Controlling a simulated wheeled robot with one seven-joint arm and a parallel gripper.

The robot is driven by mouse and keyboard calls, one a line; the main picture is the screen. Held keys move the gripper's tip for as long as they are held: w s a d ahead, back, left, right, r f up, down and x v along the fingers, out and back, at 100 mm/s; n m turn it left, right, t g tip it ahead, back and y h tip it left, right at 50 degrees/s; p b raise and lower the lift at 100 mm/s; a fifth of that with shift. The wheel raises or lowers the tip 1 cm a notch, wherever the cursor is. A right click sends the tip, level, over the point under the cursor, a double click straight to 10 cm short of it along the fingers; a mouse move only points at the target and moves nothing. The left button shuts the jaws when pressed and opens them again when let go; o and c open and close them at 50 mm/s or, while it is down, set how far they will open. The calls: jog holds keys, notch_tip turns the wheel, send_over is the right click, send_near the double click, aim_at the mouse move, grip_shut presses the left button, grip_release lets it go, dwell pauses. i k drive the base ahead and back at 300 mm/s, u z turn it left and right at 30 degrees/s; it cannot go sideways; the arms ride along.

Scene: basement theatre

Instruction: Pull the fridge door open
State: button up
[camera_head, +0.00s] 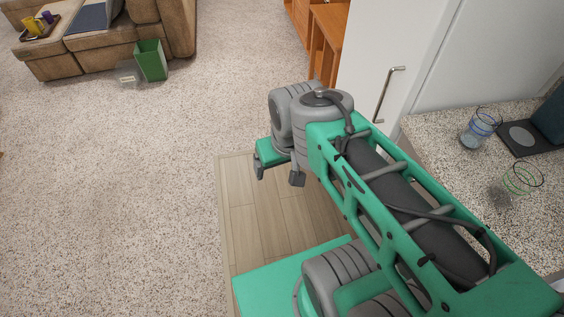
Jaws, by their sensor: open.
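The white fridge door (375,55) stands at the upper right and looks closed. A slim metal bar handle (388,95) runs nearly upright near its right edge. My gripper (278,176) is left of the door and nearer to me, over the edge of the wood floor. Its two dark fingertips are spread apart with nothing between them. It is clear of the handle. My arm hides the lower part of the door.
A speckled counter (440,125) at the right holds a blue-banded glass (480,128), another glass (520,180) and a dark appliance (550,120). A wooden cabinet (328,45) stands left of the fridge. A green bin (151,60) is near a brown sofa (165,25).

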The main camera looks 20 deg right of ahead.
aim_at(390, 48)
jog(key=u, duration=1.8)
jog(key=i, duration=1.05)
jog(key=z, duration=1.8)
